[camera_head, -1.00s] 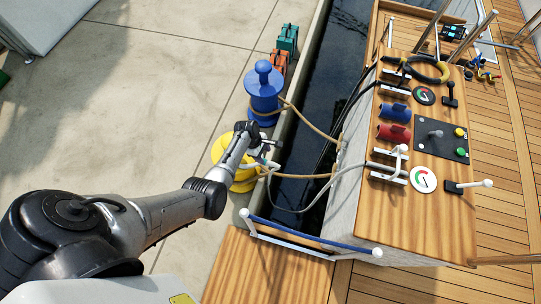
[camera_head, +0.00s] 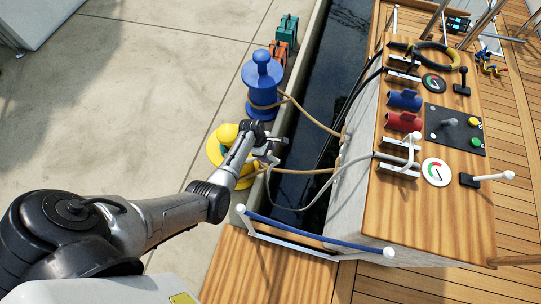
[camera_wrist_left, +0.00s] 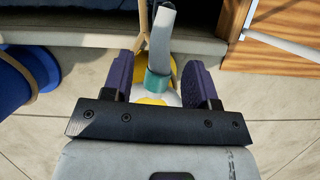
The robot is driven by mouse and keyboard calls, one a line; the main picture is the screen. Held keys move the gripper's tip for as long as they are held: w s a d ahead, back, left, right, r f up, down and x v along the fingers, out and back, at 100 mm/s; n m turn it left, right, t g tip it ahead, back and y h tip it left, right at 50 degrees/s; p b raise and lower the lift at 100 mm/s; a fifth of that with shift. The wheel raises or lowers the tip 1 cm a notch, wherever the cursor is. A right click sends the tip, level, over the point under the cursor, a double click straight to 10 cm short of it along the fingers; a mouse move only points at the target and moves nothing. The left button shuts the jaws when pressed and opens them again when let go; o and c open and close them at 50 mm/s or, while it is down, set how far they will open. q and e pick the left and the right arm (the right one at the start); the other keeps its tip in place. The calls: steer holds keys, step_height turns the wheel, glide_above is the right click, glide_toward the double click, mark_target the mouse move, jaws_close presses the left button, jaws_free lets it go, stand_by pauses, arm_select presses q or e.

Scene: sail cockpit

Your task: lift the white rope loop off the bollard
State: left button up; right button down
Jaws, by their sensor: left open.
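The yellow bollard (camera_head: 218,152) stands on the quay, partly hidden behind my left arm. A pale grey-white rope (camera_head: 274,195) hangs from near my left gripper (camera_head: 267,150) and runs right to the boat. In the left wrist view, the rope (camera_wrist_left: 163,35) and its teal sleeve (camera_wrist_left: 158,82) lie between the two purple fingers of my left gripper (camera_wrist_left: 157,68). The fingers are open, with gaps beside the sleeve. Yellow and white surfaces show below it. I cannot tell whether the loop is still around the bollard. My right gripper is out of view.
A blue bollard (camera_head: 262,85) with a tan rope (camera_head: 314,117) stands farther along the quay. Dark water (camera_head: 335,65) lies between quay and boat. A wooden console (camera_head: 440,220) with levers and gauges is at right. A blue-topped rail (camera_head: 310,232) is near the front.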

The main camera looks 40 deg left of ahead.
mark_target(269, 157)
arm_select(q)
steer(key=shift+x, duration=1.2)
steer(key=shift+w+d+f+b, duration=0.1)
steer(key=shift+d+f+b, duration=0.1)
steer(key=shift+f+b, duration=0.25)
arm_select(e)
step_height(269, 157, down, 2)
arm_select(q)
steer(key=shift+c, duration=0.5)
jaws_close()
steer(key=shift+r, duration=0.15)
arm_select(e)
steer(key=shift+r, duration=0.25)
arm_select(q)
steer(key=shift+r+p, duration=0.5)
steer(key=shift+p, duration=0.4)
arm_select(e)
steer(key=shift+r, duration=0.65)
arm_select(q)
steer(key=shift+a, duration=0.2)
